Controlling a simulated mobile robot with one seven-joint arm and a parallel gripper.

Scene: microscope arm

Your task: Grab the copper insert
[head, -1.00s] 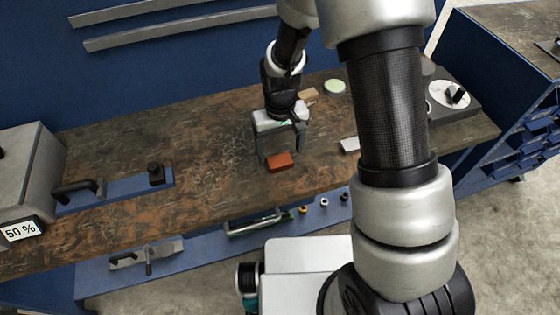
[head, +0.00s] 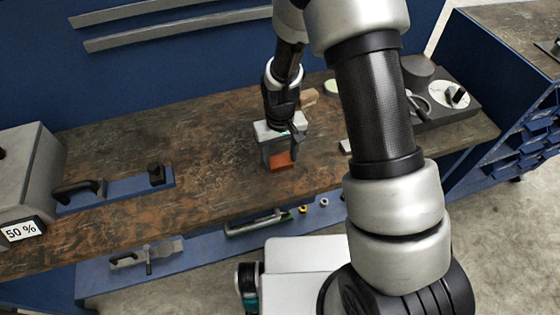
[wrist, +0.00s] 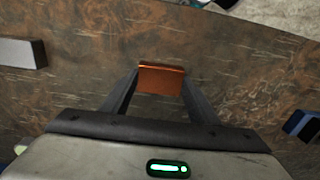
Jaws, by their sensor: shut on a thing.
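The copper insert (head: 280,161) is a small orange-brown block at the middle of the workbench. In the wrist view the copper insert (wrist: 161,78) sits between the two fingertips. My gripper (head: 279,156) points down at the bench and is shut on the insert; it also shows in the wrist view (wrist: 160,84). One finger partly hides the block in the head view. I cannot tell whether the block still touches the bench top.
A light grey block (wrist: 20,53) lies on the workbench (head: 205,180). A tan block (head: 309,97) stands behind my gripper. A grey machine with a dial (head: 449,94) is at the right, and a grey box with a display (head: 28,180) at the left.

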